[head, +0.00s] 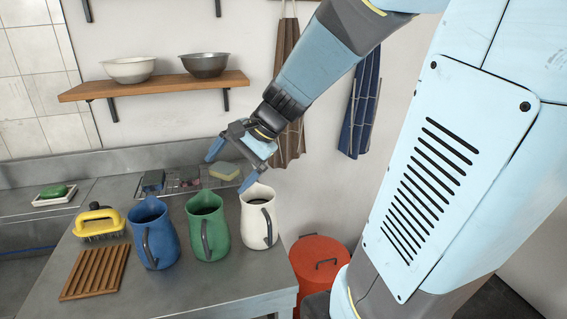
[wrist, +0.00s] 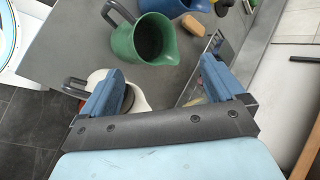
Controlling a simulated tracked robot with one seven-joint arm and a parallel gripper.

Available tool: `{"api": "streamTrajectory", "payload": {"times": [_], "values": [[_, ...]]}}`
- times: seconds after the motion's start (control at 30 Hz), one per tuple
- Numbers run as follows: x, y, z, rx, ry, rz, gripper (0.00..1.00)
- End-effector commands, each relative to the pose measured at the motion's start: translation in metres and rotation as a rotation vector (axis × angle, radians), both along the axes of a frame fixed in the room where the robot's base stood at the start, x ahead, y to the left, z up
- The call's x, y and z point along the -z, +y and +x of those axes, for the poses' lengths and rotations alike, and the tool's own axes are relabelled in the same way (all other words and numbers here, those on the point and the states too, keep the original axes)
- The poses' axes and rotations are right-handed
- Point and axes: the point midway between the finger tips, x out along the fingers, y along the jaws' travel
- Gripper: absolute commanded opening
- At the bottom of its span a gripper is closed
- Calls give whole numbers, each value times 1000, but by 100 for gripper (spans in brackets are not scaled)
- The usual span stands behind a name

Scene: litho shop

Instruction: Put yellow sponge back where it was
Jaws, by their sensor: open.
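The yellow sponge (head: 224,171) shows in the head view at the right end of a metal rack (head: 190,182) along the back of the steel counter. It looks yellow with a greenish part. My gripper (head: 230,167) is open, with its two blue fingers spread above the rack's right end, behind the white jug (head: 258,222). The sponge appears between the fingertips in the picture; I cannot tell the gap in depth. In the wrist view my gripper (wrist: 160,88) has its fingers wide apart, and a pale yellowish patch shows partly hidden beside the right finger.
Green (head: 207,232) and blue (head: 153,238) jugs stand left of the white one. A yellow brush (head: 98,222), slatted wooden board (head: 95,274) and green soap (head: 53,190) are at left. A shelf (head: 150,86) with bowls hangs above. A red bin (head: 318,258) stands right.

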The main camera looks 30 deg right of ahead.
Motion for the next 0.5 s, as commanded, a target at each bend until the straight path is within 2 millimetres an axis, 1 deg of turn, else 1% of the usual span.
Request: {"api": "streamTrajectory", "payload": {"times": [0.03, 0.2, 0.37, 0.5], "values": [[-5, 0, -11, -48, -31, -52, 96], [-14, -8, -44, -215, -126, -248, 96], [-24, -21, -72, -360, -214, -438, 96], [-34, -36, -93, -475, -286, -605, 96]]}}
